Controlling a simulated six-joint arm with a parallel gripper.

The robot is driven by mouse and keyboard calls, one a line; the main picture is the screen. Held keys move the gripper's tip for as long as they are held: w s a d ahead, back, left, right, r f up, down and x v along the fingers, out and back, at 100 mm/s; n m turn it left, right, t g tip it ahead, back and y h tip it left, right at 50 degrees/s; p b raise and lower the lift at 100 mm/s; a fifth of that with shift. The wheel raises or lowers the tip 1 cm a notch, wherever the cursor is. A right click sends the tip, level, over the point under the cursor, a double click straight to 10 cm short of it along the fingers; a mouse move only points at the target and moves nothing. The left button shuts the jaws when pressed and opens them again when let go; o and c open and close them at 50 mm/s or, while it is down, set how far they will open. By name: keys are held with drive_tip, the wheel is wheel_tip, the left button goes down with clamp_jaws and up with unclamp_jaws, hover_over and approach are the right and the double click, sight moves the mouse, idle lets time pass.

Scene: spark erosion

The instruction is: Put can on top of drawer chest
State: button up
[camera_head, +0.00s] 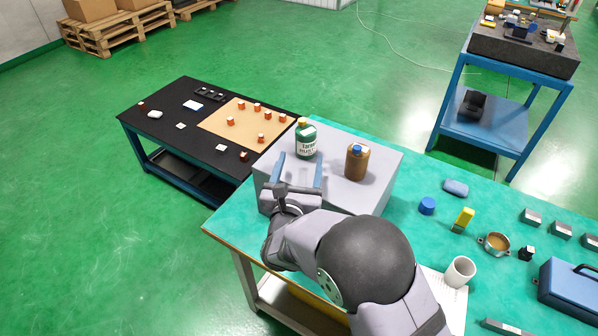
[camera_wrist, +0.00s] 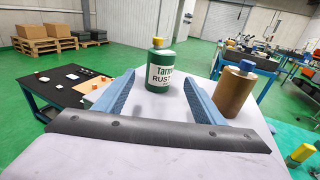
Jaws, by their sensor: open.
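The can (camera_head: 306,141) is green with a yellow cap and a white label. It stands upright on the grey top of the drawer chest (camera_head: 345,196), near the far edge; the wrist view shows it too (camera_wrist: 160,72). My gripper (camera_head: 302,160) is open, its two blue fingers low over the chest top and pointing at the can. In the wrist view the can appears between the fingertips (camera_wrist: 161,84), with a gap on each side. I cannot tell how far it reaches between them. My arm hides part of the chest's near side.
A brown bottle with a blue cap (camera_head: 356,163) stands on the chest to the right of the can, just outside the right finger. The green bench (camera_head: 405,235) holds a white mug (camera_head: 459,271), a yellow-topped bottle (camera_head: 463,219) and a blue toolbox (camera_head: 572,286). A black table (camera_head: 165,115) stands left.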

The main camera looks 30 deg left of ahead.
drive_tip(key=shift+v, duration=0.75)
